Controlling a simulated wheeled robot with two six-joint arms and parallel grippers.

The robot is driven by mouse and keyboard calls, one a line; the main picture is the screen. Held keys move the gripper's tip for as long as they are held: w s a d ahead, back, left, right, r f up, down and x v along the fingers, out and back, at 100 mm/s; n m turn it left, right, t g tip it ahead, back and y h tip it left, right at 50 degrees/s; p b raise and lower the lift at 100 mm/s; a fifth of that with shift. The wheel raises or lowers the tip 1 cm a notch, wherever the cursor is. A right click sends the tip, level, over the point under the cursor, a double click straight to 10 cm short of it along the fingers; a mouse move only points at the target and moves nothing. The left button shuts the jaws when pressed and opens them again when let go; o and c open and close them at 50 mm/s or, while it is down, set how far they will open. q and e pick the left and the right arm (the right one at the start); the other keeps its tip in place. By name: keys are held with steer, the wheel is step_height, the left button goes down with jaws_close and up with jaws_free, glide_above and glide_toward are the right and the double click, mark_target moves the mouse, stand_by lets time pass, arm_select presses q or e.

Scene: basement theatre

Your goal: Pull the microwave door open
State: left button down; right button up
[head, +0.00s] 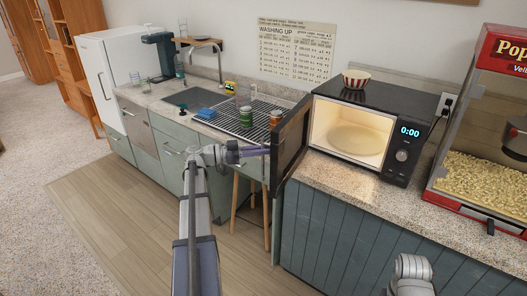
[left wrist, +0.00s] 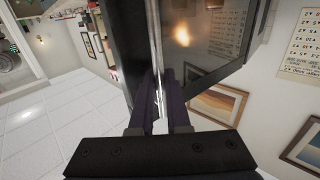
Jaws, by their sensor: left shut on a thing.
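The black microwave (head: 372,125) stands on the speckled counter. Its door (head: 291,140) is swung wide open to the left, and the lit inside shows a round glass plate (head: 355,140). My left gripper (head: 262,150) is at the outer side of the door, shut on its handle; in the left wrist view the purple fingers (left wrist: 160,95) close on a thin pale bar beside the dark door (left wrist: 210,45). Only part of my right arm shows at the bottom right of the head view; its gripper is not visible.
A red popcorn machine (head: 485,140) stands right of the microwave, and a striped bowl (head: 356,78) sits on top of it. Left are a drying rack (head: 240,120) with cans, a sink (head: 190,97) and a stool (head: 266,215) below. Wooden floor at left is clear.

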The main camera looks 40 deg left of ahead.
arm_select(q)
steer(key=c, duration=0.9)
jaws_free()
steer(key=shift+w, duration=0.1)
steer(key=v, duration=0.8)
steer(key=shift+w, duration=0.1)
